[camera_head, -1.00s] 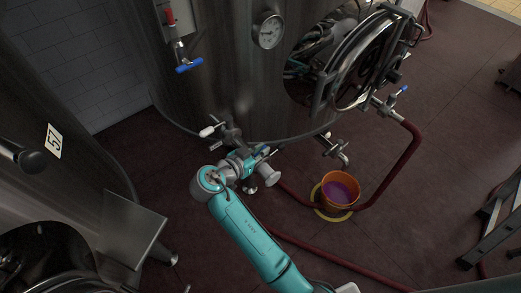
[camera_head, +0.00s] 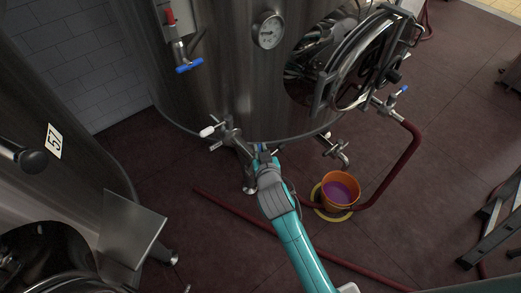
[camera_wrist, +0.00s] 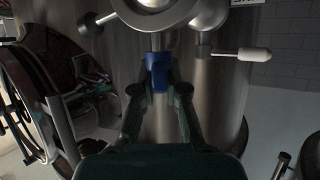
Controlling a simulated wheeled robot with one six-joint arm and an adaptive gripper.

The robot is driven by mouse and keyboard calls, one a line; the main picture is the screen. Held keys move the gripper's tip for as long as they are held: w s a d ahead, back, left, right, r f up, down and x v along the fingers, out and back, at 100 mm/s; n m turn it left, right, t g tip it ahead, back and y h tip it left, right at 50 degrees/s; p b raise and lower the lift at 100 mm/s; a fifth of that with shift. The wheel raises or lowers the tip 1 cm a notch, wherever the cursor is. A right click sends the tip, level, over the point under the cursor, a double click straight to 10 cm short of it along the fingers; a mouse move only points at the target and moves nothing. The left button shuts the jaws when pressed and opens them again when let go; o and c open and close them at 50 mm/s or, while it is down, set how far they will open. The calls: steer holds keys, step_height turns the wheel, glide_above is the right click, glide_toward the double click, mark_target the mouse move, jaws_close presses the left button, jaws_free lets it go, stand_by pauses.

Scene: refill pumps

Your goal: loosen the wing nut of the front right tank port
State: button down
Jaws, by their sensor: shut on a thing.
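The blue wing nut (camera_wrist: 157,72) sits on a metal stem below a round steel port (camera_wrist: 158,12) in the wrist view. My gripper (camera_wrist: 158,88) has its two dark fingers on either side of it and is shut on it. In the head view my gripper (camera_head: 264,158) is at the low front of the steel tank (camera_head: 225,80), beside a port fitting (camera_head: 230,136) with a white-tipped handle (camera_head: 207,131). A little blue (camera_head: 262,147) shows past my gripper there; my wrist hides much of the rest.
Another outlet (camera_head: 336,148) is to the right, above an orange bucket (camera_head: 341,190) of purple liquid. A dark red hose (camera_head: 405,155) loops there. The open round hatch (camera_head: 365,65) juts out above. A second tank stands at left, with a metal plate (camera_head: 133,228).

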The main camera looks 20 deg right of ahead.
mark_target(261, 150)
steer(key=n+y, duration=0.4)
steer(key=y, duration=0.1)
steer(key=shift+d+n, duration=0.15)
steer(key=shift+n, duration=0.25)
steer(key=n+g+y, duration=0.2)
steer(key=n+y, duration=0.2)
steer(key=y, duration=0.1)
steer(key=shift+w+n, duration=0.1)
steer(key=shift+n, duration=0.3)
steer(key=n+g+y, duration=0.4)
steer(key=n+g, duration=0.1)
steer(key=shift+y, duration=0.3)
steer(key=shift+f+n+g+y, duration=0.1)
steer(key=shift+n+g+y, duration=0.6)
steer(key=shift+n+g, duration=1.5)
steer(key=shift+f+g, duration=0.1)
steer(key=shift+g, duration=0.3)
steer(key=c, duration=1.2)
jaws_free()
step_height(261, 150, up, 10)
steer(key=shift+r, duration=0.1)
